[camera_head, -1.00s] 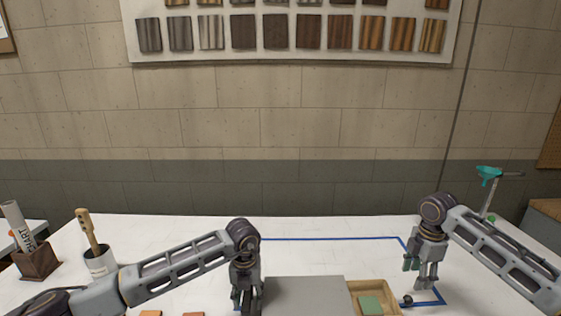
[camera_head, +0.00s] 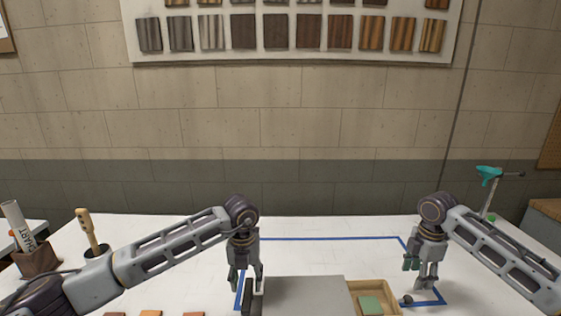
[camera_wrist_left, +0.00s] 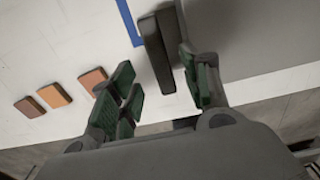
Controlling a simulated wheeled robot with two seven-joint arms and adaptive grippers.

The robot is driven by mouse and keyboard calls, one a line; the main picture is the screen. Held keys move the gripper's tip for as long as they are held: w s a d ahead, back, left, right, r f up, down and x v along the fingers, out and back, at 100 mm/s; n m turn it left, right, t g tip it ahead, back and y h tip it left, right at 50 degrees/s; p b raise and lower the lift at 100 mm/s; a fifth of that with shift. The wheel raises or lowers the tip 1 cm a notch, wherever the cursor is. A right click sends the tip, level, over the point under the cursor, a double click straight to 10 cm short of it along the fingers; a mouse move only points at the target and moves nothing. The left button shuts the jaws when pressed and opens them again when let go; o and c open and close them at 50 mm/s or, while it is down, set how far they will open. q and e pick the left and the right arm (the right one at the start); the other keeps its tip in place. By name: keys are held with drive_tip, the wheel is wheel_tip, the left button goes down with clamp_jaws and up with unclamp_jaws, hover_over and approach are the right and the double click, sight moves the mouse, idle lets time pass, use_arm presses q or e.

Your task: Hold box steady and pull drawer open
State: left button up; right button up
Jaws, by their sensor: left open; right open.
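The grey box (camera_head: 305,294) stands at the front of the table; its grey top also fills the upper right of the left wrist view (camera_wrist_left: 250,35). A dark round knob (camera_head: 407,300) shows by the drawer's right end. My left gripper (camera_head: 245,284) is open and empty above the box's left side, by a black block (camera_head: 249,302). In the left wrist view the open fingers (camera_wrist_left: 158,87) are near that block (camera_wrist_left: 157,50). My right gripper (camera_head: 427,280) is open, above and right of the knob.
Small brown and orange tiles (camera_wrist_left: 54,95) lie left of the box. Blue tape (camera_head: 330,239) outlines an area on the white table. A cup with a brush (camera_head: 100,262) and a dark holder (camera_head: 37,260) stand at left. The table behind the box is clear.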

use_arm(q)
drive_tip(key=shift+r, duration=2.4)
wheel_tip(320, 180, up, 9)
drive_tip(key=p, duration=0.9)
drive_tip(key=shift+r+p, duration=0.5)
drive_tip(key=shift+p, duration=0.05)
